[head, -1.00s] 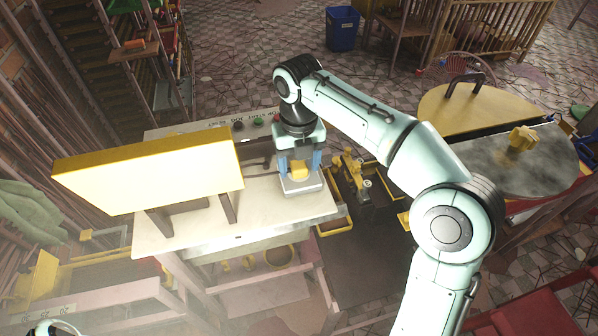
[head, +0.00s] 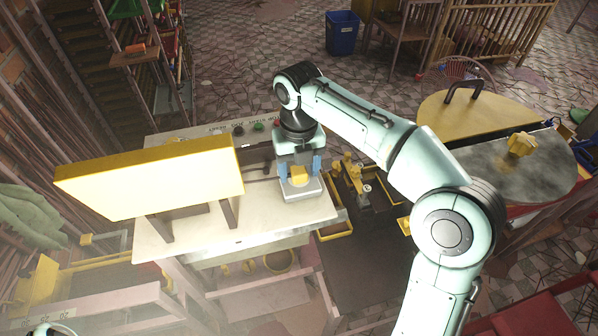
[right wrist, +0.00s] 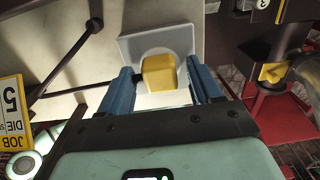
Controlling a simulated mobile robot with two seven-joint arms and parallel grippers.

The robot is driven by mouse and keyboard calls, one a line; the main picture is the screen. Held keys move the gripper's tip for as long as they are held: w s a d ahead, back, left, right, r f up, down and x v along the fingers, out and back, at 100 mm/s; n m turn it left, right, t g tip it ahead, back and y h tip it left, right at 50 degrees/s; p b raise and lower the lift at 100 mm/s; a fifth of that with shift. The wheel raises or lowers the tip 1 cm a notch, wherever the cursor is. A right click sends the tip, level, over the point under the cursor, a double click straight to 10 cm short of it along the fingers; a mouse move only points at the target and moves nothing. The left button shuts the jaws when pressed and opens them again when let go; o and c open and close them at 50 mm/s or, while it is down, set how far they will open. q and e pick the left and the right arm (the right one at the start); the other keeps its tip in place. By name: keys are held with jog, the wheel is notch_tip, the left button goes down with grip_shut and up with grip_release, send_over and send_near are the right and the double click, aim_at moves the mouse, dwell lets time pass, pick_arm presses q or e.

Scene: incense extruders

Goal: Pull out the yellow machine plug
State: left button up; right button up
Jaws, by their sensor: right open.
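The yellow plug (head: 299,175) is a small block seated on a grey socket plate (head: 302,192) at the right part of the pale machine table. It also shows in the right wrist view (right wrist: 158,74), in front of the grey plate (right wrist: 187,42). My right gripper (head: 300,166) is open, with its blue fingers on either side of the plug. In the right wrist view the plug lies between the fingertips of my right gripper (right wrist: 160,76), with a gap visible on both sides. My left gripper is out of view.
A large yellow panel (head: 150,180) stands on the pale table (head: 240,222) left of the arm. Buttons (head: 240,130) line its far edge. Yellow-edged trays and yellow fittings (head: 357,186) stand close at right. A round table (head: 500,165) is farther right.

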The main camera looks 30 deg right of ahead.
aim_at(298, 170)
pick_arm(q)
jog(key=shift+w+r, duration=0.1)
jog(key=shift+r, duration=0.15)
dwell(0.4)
pick_arm(e)
grip_shut()
jog(key=shift+r+p, duration=1.3)
jog(key=shift+r, duration=0.3)
pick_arm(q)
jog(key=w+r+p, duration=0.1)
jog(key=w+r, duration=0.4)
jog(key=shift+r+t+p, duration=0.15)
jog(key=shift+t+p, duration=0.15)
jog(key=shift+p, duration=0.1)
pick_arm(e)
jog(key=shift+r, duration=1.4)
